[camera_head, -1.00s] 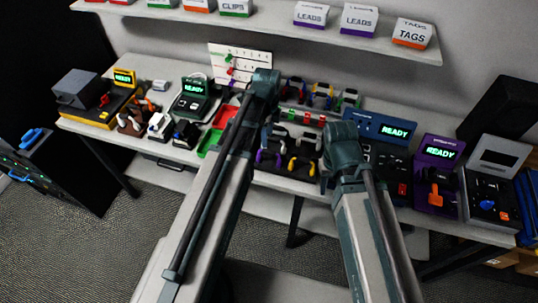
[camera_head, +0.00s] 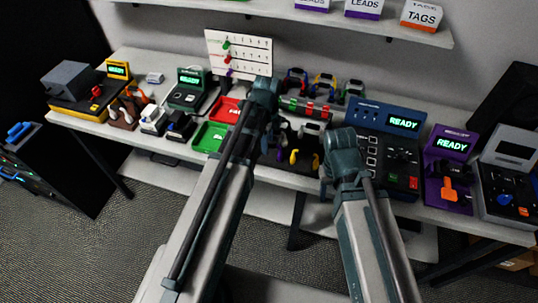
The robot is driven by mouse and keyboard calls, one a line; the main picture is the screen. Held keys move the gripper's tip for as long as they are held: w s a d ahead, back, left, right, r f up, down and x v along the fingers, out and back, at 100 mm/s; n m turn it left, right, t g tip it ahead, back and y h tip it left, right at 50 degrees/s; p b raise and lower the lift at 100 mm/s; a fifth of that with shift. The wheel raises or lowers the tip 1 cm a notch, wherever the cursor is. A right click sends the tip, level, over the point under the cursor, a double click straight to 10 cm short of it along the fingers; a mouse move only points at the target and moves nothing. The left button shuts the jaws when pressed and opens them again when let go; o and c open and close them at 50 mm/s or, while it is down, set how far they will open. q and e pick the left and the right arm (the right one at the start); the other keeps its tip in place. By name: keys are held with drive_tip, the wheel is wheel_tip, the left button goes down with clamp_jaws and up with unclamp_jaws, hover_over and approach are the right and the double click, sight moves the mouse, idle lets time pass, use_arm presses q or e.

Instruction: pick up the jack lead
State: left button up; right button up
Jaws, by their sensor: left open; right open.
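I cannot tell for sure which of the coiled leads is the jack lead. Coiled leads hang at the back of the bench, one red and blue (camera_head: 296,82), one yellow (camera_head: 325,84) and one green (camera_head: 352,90). In front of them, a lead with yellow ends (camera_head: 293,157) sits in a dark holder, partly hidden by my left arm. My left gripper (camera_head: 272,150) is low over the bench beside this holder, its fingers mostly hidden by its arm. My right gripper (camera_head: 326,188) is at the bench's front edge, right of the holder, largely behind its wrist. Neither visibly holds anything.
A red tray (camera_head: 227,110) and a green tray (camera_head: 210,137) lie left of my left arm. A blue READY device (camera_head: 385,130) and a purple one (camera_head: 450,165) stand at right. A white board (camera_head: 239,52) stands behind. Several small connectors crowd the left bench.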

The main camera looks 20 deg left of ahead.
sight(268, 156)
use_arm(q)
wheel_tip(268, 156, down, 5)
drive_tip(key=b, duration=0.5)
drive_tip(key=shift+d+f, duration=0.15)
drive_tip(key=shift+c, duration=0.3)
clamp_jaws()
